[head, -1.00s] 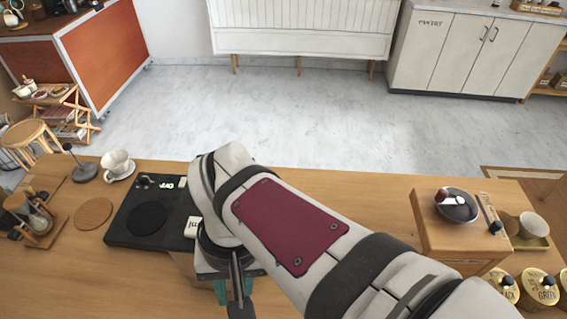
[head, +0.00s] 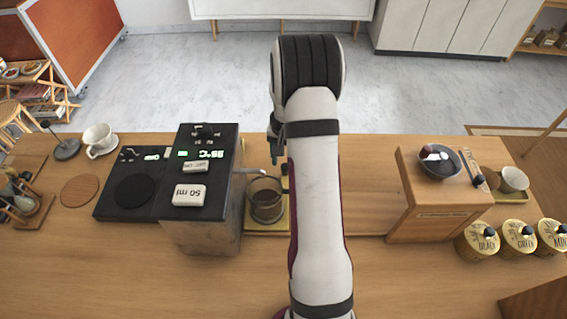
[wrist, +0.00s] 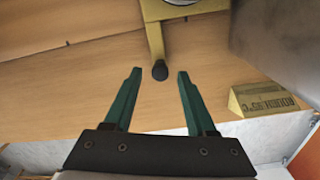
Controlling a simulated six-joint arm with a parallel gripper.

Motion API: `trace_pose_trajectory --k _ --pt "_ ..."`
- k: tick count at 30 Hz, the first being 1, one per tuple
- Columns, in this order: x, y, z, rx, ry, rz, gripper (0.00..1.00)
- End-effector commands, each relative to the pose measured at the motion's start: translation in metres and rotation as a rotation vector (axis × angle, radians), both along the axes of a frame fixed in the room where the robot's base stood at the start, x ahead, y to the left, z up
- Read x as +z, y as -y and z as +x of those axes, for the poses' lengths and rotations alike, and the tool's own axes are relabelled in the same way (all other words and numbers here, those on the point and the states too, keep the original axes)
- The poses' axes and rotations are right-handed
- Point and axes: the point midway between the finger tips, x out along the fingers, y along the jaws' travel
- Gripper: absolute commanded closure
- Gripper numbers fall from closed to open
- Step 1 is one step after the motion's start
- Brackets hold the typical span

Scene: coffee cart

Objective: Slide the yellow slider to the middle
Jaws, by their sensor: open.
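The yellow slider is a gold plate (head: 281,226) carrying a glass jug (head: 266,203), just right of the black-topped machine. In the wrist view, its gold arm (wrist: 155,38) ends in a dark knob (wrist: 160,70). My gripper (head: 275,158) is at the counter's far side beside the slider, partly hidden behind my arm in the head view. In the wrist view, my gripper (wrist: 160,75) is open, its two teal fingers apart, with the knob seen between the fingertips. I cannot tell whether the knob lies at fingertip depth. Nothing is held.
The machine (head: 210,235) stands close left of the slider. A small gold sign (wrist: 265,101) is near the right finger in the wrist view. A wooden block (head: 425,215) with a dark bowl (head: 438,168) stands to the right. Wooden counter lies bare in between.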

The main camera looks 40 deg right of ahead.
Motion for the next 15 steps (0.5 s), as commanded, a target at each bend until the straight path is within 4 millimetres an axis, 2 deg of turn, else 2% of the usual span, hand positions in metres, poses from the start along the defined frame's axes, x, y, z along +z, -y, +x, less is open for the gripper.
trace_pose_trajectory --k 3,6,15 --pt "-0.018 -0.001 0.0 -0.002 -0.002 0.003 0.44" --pt "-0.025 0.0 0.0 -0.001 -0.001 0.001 0.44" --pt "-0.027 0.0 0.0 -0.001 -0.001 0.001 0.45"
